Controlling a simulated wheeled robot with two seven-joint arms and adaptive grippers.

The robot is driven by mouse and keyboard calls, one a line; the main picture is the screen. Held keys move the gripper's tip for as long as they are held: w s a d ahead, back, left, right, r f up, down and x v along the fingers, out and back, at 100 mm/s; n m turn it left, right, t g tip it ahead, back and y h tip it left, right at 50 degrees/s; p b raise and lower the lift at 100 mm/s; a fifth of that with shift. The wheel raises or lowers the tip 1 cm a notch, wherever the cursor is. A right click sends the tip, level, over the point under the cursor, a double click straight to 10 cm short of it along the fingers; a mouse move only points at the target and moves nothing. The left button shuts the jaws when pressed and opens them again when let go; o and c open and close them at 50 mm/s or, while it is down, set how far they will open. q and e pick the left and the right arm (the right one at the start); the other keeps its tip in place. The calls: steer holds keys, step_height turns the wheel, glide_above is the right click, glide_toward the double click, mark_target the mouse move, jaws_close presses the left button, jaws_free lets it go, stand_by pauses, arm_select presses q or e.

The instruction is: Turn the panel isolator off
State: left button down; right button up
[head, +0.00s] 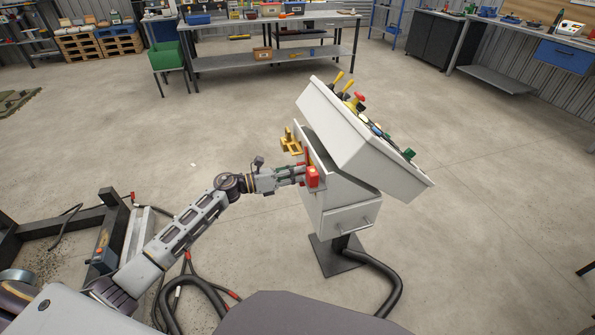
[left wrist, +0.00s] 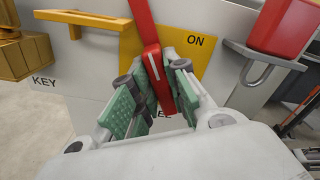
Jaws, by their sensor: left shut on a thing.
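The isolator has a red lever handle (left wrist: 164,82) on a yellow plate (left wrist: 198,48) marked ON, seen in the left wrist view. The handle runs from the top edge down between my fingers, slightly tilted, with a white line on its hub. My left gripper (left wrist: 157,92) is shut on the handle, its green pads on either side. In the head view my left gripper (head: 299,174) is at the left side of the grey panel console (head: 334,194). The handle is mostly hidden there. Any OFF mark is not visible. My right gripper is not in view.
A red box (left wrist: 285,27) and a grey hasp (left wrist: 258,62) are close right of the handle. A yellow box (head: 291,143) is on the console's side. A black cable (head: 390,285) runs from its foot. Workbenches (head: 275,60) stand behind; open floor lies between.

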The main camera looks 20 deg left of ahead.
arm_select(q)
steer(key=shift+w+a+f+n+p, duration=0.1)
steer(key=shift+n+p, duration=1.05)
steer(key=shift+n, duration=1)
steer(key=shift+w+a+f+n+p, duration=0.15)
steer(key=shift+n+p, duration=1.05)
steer(key=shift+n, duration=0.9)
steer(key=shift+s+d+f+n+p, duration=0.1)
steer(key=shift+n+p, duration=1.05)
steer(key=shift+n, duration=1)
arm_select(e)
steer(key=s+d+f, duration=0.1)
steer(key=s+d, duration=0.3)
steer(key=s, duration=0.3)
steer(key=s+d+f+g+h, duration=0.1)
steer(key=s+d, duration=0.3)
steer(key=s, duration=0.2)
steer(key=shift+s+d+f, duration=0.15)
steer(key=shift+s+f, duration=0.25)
arm_select(q)
steer(key=c, duration=1.4)
jaws_free()
steer(key=shift+a, duration=0.15)
steer(key=shift+v, duration=5.9)
